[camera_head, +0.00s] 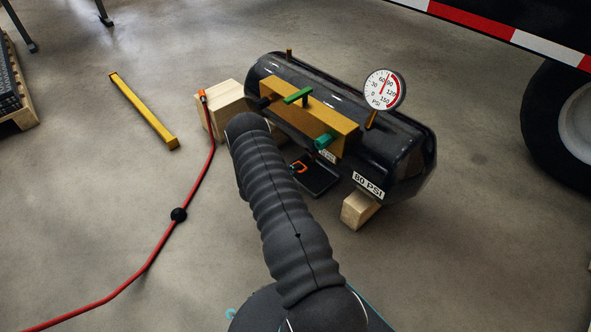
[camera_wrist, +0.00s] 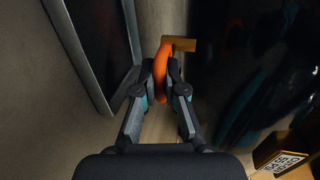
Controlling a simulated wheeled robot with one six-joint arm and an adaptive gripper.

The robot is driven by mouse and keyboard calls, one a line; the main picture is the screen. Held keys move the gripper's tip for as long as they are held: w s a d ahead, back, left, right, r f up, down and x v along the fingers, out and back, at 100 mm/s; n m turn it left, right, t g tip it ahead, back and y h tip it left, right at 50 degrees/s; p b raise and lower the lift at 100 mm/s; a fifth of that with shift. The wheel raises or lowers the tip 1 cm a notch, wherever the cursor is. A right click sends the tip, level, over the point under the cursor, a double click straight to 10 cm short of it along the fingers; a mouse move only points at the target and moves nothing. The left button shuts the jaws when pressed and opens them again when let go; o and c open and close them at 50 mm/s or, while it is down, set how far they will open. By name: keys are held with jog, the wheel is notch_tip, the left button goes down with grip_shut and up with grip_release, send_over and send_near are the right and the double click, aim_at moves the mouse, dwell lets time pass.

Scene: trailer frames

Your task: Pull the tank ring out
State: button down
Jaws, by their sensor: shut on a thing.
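The orange tank ring (camera_wrist: 162,62) stands between my two fingertips in the wrist view. My gripper (camera_wrist: 165,90) is shut on it, one finger on each side. A small brass-coloured piece (camera_wrist: 184,45) is at the ring's far end; how they join is hard to tell. In the head view the orange ring (camera_head: 299,167) shows small, low beneath the black tank (camera_head: 405,150), above a dark flat tray (camera_head: 322,182). My own arm hides most of the gripper there.
The tank rests on wooden blocks (camera_head: 358,210) and carries a gauge (camera_head: 385,90) and a yellow bracket (camera_head: 340,128). The tray's edge (camera_wrist: 100,80) is close left of my fingers. A red hose (camera_head: 150,262) and yellow bar (camera_head: 145,112) are left. A tyre (camera_head: 545,115) is right.

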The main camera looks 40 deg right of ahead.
jog(key=shift+a+f+b, duration=0.1)
jog(key=shift+a+b, duration=0.2)
jog(key=shift+a, duration=0.4)
jog(key=c, duration=1.2)
grip_release()
jog(key=v, duration=1.2)
jog(key=shift+r, duration=0.2)
